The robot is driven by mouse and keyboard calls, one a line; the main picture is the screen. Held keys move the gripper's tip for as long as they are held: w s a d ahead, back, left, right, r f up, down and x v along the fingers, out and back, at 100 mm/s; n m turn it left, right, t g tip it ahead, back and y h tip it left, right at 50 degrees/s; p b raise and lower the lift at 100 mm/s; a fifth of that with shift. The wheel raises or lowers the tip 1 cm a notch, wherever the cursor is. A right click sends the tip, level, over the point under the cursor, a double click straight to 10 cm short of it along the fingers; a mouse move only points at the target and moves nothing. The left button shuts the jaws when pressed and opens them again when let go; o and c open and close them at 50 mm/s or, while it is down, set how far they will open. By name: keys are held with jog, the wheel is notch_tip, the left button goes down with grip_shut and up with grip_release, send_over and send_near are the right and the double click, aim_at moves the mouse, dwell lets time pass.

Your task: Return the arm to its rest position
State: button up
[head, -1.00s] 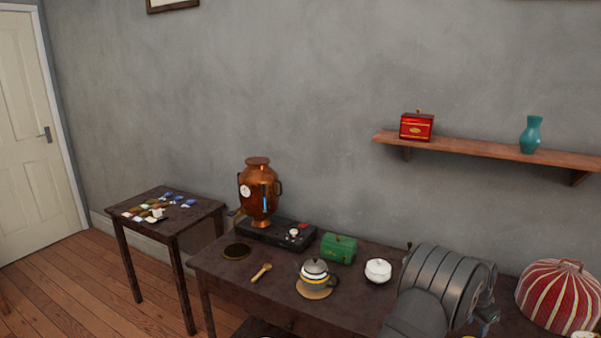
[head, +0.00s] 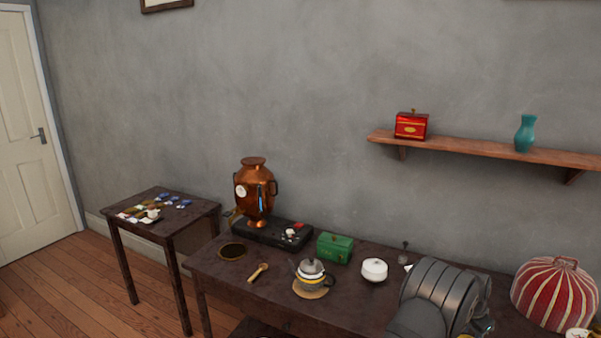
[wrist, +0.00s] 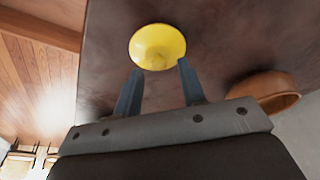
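My gripper (wrist: 158,84) shows in the wrist view with its two fingers apart and nothing between them. A round yellow dish (wrist: 158,47) lies on the dark table just past the fingertips; I cannot tell if they touch it. In the head view my grey arm is at the lower right, over the right part of the long table (head: 225,277), and it hides most of my gripper.
A brown bowl (wrist: 275,92) is right of my fingers. Left of my arm stand a white lidded pot (head: 374,270), a grey and yellow teapot (head: 311,273), a green box (head: 335,247) and a copper samovar (head: 254,195). A red striped dome (head: 556,293) is to the right. A shelf (head: 470,148) is above.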

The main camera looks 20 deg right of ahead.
jog(key=r, duration=0.3)
jog(key=shift+s+r, duration=0.35)
jog(key=shift+s, duration=0.05)
jog(key=s+a+r, duration=0.1)
jog(key=s+r, duration=0.6)
jog(key=s, duration=0.3)
jog(key=w+a+r, duration=0.3)
jog(key=w+a, duration=0.2)
jog(key=w, duration=0.1)
jog(key=w+a+r, duration=0.3)
jog(key=w+a, duration=0.1)
jog(key=w, duration=0.3)
jog(key=w+a+f, duration=0.1)
jog(key=w+f, duration=0.8)
jog(key=w, duration=0.1)
jog(key=shift+w+a+f, duration=0.15)
jog(key=shift+w+f, duration=0.15)
jog(key=shift+f, duration=0.1)
jog(key=shift+o, duration=0.4)
